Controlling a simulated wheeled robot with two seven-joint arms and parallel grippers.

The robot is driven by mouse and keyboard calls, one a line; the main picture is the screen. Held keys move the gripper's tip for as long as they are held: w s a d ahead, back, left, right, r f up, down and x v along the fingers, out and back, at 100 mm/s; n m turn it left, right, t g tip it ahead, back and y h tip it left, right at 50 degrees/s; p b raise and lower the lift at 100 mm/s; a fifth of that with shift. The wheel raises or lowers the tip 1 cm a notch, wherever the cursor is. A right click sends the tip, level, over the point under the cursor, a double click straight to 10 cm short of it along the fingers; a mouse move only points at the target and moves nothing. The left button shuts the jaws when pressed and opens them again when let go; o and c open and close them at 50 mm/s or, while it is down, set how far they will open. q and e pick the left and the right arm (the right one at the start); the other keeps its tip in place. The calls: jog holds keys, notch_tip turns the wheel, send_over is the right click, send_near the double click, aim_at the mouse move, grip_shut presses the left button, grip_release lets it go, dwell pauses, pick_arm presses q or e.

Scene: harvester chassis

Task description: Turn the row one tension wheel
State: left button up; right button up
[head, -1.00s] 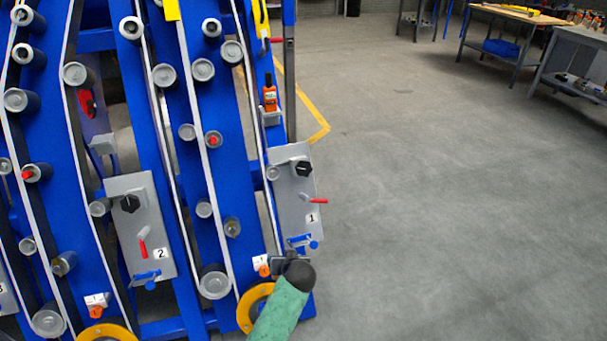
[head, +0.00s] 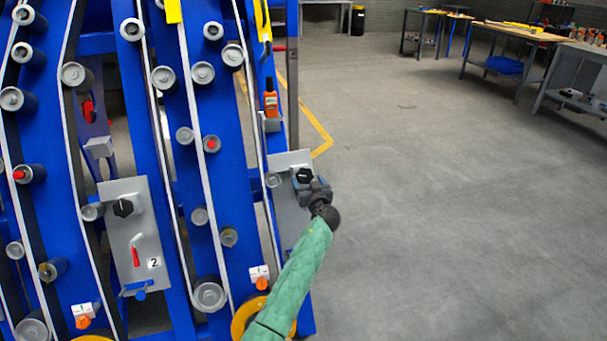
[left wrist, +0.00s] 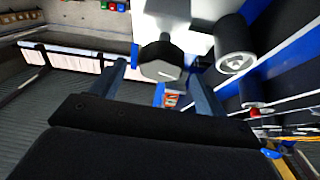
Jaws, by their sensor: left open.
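The row one panel (head: 290,212) is a grey plate on the right blue frame. Its black faceted wheel (head: 305,174) is near the top, partly covered by my left gripper (head: 314,186). The open fingers of my left gripper (left wrist: 160,78) lie on either side of the wheel in that view, with gaps showing. I cannot tell how deep the wheel is between them. My arm hides the panel's lower right part, with its number and red lever. My right gripper is not in view.
The row two panel (head: 134,235) has a similar black knob (head: 122,208) and red lever. A grey roller (left wrist: 236,60) is close beside the wheel. An orange device (head: 270,100) stands above the panel. Open floor (head: 450,220) lies to the right.

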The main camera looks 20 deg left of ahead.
aim_at(303, 173)
pick_arm(q)
jog(key=shift+p+x, duration=0.35)
jog(key=shift+x, duration=2.6)
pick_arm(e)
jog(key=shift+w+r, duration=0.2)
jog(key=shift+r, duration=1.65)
pick_arm(q)
jog(key=c, duration=1)
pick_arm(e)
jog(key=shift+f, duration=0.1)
